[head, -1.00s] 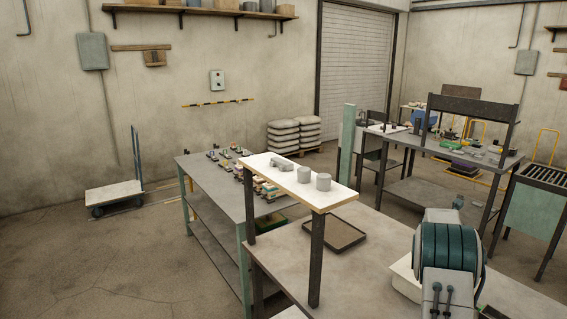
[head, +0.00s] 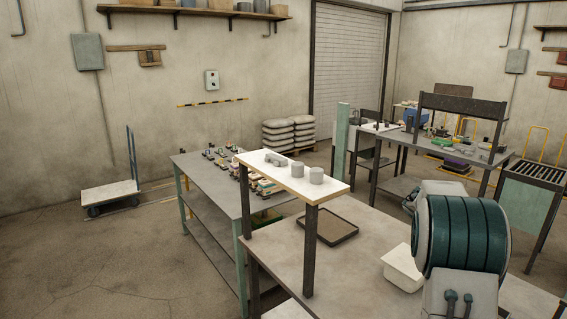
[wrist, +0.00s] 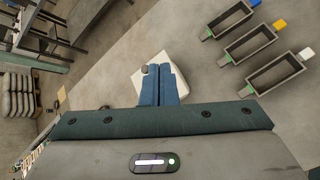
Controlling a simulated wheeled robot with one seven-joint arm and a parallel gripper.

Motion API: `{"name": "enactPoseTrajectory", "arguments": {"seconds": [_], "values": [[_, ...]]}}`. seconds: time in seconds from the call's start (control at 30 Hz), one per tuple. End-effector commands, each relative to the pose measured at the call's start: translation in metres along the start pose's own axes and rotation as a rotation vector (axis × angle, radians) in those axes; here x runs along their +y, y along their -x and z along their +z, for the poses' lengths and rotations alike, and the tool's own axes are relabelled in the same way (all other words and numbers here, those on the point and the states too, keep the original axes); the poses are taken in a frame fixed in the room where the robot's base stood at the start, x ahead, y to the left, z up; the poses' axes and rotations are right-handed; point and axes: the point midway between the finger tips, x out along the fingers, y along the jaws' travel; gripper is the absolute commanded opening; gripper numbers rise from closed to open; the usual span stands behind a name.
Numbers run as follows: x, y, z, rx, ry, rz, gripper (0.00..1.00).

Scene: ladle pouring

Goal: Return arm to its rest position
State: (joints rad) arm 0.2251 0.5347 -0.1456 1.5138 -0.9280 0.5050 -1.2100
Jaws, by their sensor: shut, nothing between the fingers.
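My gripper (wrist: 160,84) shows in the wrist view with its two blue fingers together and nothing between them. Beyond the fingers lies a white container (wrist: 140,88), partly hidden by them. A small grey round thing shows at the fingertips; I cannot tell what it is. In the head view my teal and white arm fills the lower right, and the gripper is out of sight. The white container (head: 402,270) stands on the bench beside my arm, partly hidden by it.
The bench (head: 350,285) carries a dark shallow tray (head: 328,231) and a white-topped riser (head: 280,174) with grey cylinders. Three dark rectangular moulds (wrist: 250,43) with coloured ends lie at upper right in the wrist view. A crowded table (head: 200,182) stands left of the bench.

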Motion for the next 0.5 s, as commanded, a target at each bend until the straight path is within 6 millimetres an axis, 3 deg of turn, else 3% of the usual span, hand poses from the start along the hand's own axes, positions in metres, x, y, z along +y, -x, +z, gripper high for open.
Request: {"name": "enactPoseTrajectory", "arguments": {"seconds": [0.03,0.27,0.5], "values": [[-0.003,0.023,-0.001,0.020,-0.080,-0.004,0.00],[-0.038,0.115,-0.024,0.135,-0.482,-0.077,0.00],[-0.092,0.205,-0.058,0.250,-0.862,-0.200,0.00]]}}
